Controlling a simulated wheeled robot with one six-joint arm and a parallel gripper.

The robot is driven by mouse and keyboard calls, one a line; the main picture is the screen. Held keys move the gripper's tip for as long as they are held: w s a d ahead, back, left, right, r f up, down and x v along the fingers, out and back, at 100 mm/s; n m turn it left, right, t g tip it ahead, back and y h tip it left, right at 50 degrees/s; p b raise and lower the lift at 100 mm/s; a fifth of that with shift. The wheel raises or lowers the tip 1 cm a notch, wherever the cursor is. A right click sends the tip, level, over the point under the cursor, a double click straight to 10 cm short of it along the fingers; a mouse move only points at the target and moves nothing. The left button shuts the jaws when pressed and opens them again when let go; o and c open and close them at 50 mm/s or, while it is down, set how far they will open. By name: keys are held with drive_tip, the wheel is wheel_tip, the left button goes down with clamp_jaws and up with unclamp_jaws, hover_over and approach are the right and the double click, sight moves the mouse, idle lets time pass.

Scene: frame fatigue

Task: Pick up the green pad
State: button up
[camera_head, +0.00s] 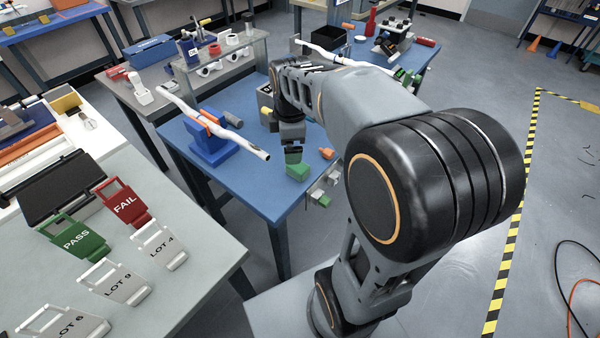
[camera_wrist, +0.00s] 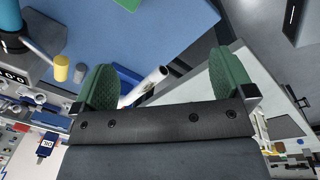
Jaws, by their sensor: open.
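The green pad (camera_head: 298,172) is a small, lighter green block lying on the blue table (camera_head: 262,192), near its front right edge. My gripper (camera_head: 293,153) is just above and behind it in the head view, pointing down; I cannot tell whether they touch. In the wrist view the two dark green textured fingers (camera_wrist: 162,66) stand wide apart with nothing gripped between them.
A blue stand (camera_head: 207,150) holds a white tube (camera_head: 252,150) with an orange clamp, left of my gripper. An orange piece (camera_head: 326,153) lies right of the pad. Clamps (camera_head: 323,190) sit at the table edge. A bench with PASS (camera_head: 76,238) and FAIL (camera_head: 124,204) tags is front left.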

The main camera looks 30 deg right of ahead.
drive_tip(key=w+d+f+n+g+b, duration=0.1)
drive_tip(key=w+d+f+n, duration=0.3)
drive_tip(key=w+n, duration=0.3)
drive_tip(key=n+b, duration=0.1)
drive_tip(key=n, duration=0.1)
hover_over(298, 166)
drive_tip(key=f, duration=0.7)
drive_tip(key=shift+w+f, duration=0.1)
drive_tip(key=shift+w, duration=0.25)
drive_tip(key=shift+s+f, duration=0.2)
drive_tip(key=shift+f, duration=3)
drive_tip(key=shift+c, duration=0.2)
drive_tip(key=c, duration=0.9)
drive_tip(key=shift+r, duration=0.1)
